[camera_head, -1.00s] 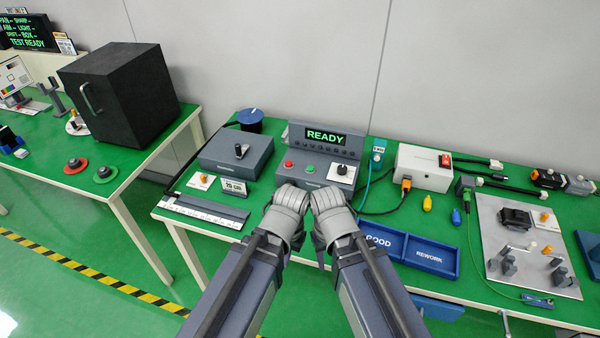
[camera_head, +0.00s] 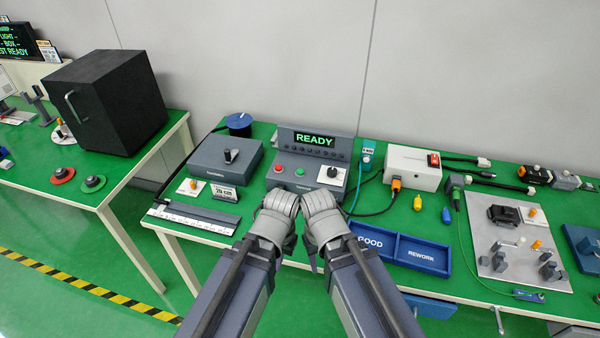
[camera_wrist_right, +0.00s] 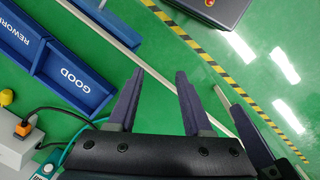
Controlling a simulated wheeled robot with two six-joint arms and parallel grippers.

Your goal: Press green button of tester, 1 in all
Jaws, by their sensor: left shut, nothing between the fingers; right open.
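The tester (camera_head: 312,142) is a grey console on the green bench, and its display reads READY in green. Its sloped front carries a red button (camera_head: 278,168), a green button (camera_head: 299,172) and a black knob on a white plate (camera_head: 332,173). My left gripper (camera_head: 281,198) and right gripper (camera_head: 319,198) are side by side just in front of the tester, below the buttons in the head view. The left fingertips are hidden behind the wrist. In the right wrist view the right gripper (camera_wrist_right: 158,92) is open with nothing between its fingers.
A grey box with a black knob (camera_head: 226,160) stands left of the tester. A white box with a red switch (camera_head: 412,168) and cables is to the right. Blue GOOD and REWORK trays (camera_head: 396,262) lie right of my right arm. A black cabinet (camera_head: 105,103) stands on the left table.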

